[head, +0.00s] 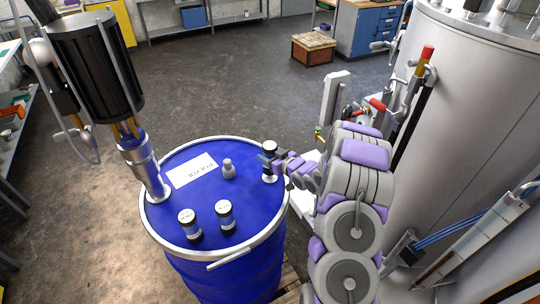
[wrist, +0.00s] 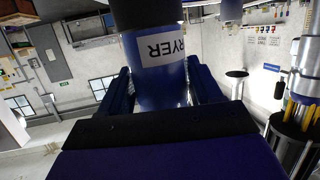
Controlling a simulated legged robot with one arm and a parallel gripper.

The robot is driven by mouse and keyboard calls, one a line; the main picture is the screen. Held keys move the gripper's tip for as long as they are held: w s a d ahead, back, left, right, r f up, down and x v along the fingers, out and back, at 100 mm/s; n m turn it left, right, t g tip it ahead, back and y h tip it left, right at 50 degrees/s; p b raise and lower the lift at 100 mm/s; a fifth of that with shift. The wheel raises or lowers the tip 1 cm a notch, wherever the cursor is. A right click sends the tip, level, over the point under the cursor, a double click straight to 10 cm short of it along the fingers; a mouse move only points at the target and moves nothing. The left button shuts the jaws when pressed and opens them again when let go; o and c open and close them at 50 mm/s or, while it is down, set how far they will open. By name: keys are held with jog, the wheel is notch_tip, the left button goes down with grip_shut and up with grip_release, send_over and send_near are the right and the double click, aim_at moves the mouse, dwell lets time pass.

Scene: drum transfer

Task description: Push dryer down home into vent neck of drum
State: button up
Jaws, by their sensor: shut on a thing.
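The dryer (head: 270,147) is a small canister with a pale top, upright over the right side of the blue drum's top (head: 215,195). In the wrist view, its labelled body (wrist: 165,50) fills the space between the dark fingers. My gripper (head: 266,162) reaches in from the right and is shut on the dryer; it also shows in the wrist view (wrist: 160,95). A pale ring (head: 269,178) below the dryer appears to be the vent neck, mostly hidden by the gripper and dryer. I cannot tell how deep the dryer sits.
A large steel tank (head: 465,130) stands at the right.

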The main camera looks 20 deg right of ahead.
jog(key=shift+f+b, duration=0.7)
jog(key=shift+f, duration=1.4)
dwell(1.7)
jog(key=o, duration=1.4)
jog(key=shift+s, duration=0.15)
jog(key=b+v, duration=0.1)
jog(key=v, duration=1.6)
jog(key=shift+d, duration=0.1)
